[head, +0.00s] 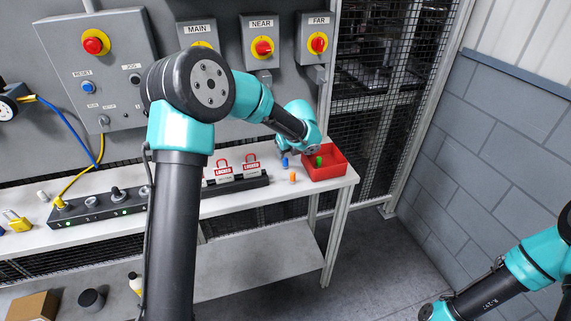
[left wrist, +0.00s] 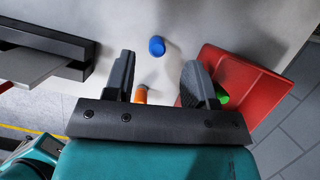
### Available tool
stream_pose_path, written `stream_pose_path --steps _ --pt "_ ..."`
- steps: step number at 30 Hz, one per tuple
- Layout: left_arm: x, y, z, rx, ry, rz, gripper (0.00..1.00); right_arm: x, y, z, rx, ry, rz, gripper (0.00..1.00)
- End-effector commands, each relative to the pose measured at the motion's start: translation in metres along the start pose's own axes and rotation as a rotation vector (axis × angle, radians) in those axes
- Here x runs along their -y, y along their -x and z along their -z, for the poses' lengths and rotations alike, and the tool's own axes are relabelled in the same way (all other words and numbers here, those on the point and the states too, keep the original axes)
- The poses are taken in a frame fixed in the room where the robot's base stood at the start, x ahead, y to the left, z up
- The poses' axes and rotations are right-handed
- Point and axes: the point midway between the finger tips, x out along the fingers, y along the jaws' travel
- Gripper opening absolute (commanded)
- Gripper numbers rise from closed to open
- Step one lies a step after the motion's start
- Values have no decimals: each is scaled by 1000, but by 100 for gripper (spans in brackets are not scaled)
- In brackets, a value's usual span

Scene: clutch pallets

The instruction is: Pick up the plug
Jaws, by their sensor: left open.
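Several small plugs are in view. A blue plug (head: 284,162) stands on the white bench, and it shows beyond my fingertips in the left wrist view (left wrist: 157,46). An orange plug (head: 292,178) is on the bench beside it; in the left wrist view (left wrist: 140,95) it shows between my fingers, partly hidden by the gripper body. A green plug (head: 318,161) is in the red bin (head: 339,172). My left gripper (left wrist: 158,66) is open and empty above the bench, left of the bin. My right arm shows at the lower right, but its fingers are out of view.
A black rack (head: 252,183) with red LOCKED tags (head: 223,168) stands left of the plugs. A black socket strip (head: 92,208) lies further left. Switch boxes (head: 262,42) hang on the panel behind. The bench edge is close to the bin.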

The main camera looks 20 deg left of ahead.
Motion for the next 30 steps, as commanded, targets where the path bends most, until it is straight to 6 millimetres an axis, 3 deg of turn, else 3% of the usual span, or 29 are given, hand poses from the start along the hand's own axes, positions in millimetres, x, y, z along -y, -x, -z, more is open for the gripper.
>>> stream_pose_path --steps 5,16,30 --pt "-1 -6 1 0 0 -1 51 0 0 0 0 0 0 43" --pt "-3 -50 4 -1 1 -1 51 0 0 0 0 0 0 43" --pt "-2 -52 4 0 0 0 51 0 0 0 0 0 0 43"
